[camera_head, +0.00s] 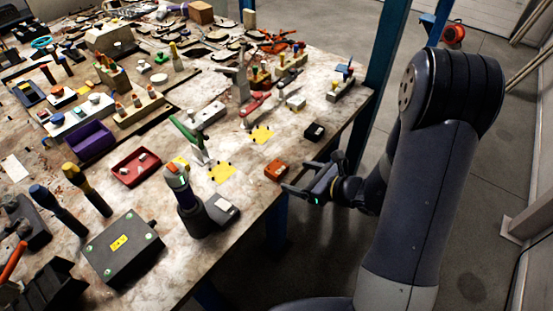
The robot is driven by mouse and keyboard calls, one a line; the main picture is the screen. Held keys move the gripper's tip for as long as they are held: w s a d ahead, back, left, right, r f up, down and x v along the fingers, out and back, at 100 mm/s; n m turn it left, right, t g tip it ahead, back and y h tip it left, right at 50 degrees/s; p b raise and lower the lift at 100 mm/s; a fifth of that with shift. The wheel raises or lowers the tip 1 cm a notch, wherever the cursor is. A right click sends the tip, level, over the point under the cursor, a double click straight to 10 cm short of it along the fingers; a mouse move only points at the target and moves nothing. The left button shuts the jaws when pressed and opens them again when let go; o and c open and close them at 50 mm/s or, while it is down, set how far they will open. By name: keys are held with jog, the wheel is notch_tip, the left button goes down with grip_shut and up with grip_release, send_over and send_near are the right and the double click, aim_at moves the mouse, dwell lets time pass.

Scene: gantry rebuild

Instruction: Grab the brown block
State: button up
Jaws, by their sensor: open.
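A small orange-brown block (276,171) lies on the worn workbench (247,195) close to its right edge. My gripper (298,177) reaches in from the right at the bench edge, just right of this block. Its two fingers are apart and point toward the block. The block does not appear to be between the fingers; whether a fingertip touches it I cannot tell. A larger tan-brown block (201,13) stands at the far back of the bench, well away from my gripper.
A small black block (314,131) lies behind my gripper. A dark device with an orange top (189,205) stands left of the orange-brown block. A red tray (136,167) and purple bin (90,141) are farther left. A blue post (383,60) rises beyond the bench's right edge.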

aim_at(278, 168)
jog(key=x, duration=0.5)
jog(key=shift+w+d+f+p, duration=0.1)
jog(key=shift+w+d+p, duration=0.1)
jog(key=shift+w+p, duration=0.2)
jog(key=shift+f+p+x, duration=0.15)
jog(key=shift+p+x, duration=0.35)
jog(key=shift+x, duration=0.95)
jog(key=shift+f+p+x, duration=0.15)
jog(key=shift+p+x, duration=0.35)
jog(key=shift+x, duration=0.9)
jog(key=shift+d, duration=0.2)
jog(key=shift+c, duration=0.2)
jog(key=shift+w+r, duration=0.1)
jog(key=c, duration=1.6)
jog(key=shift+r, duration=0.1)
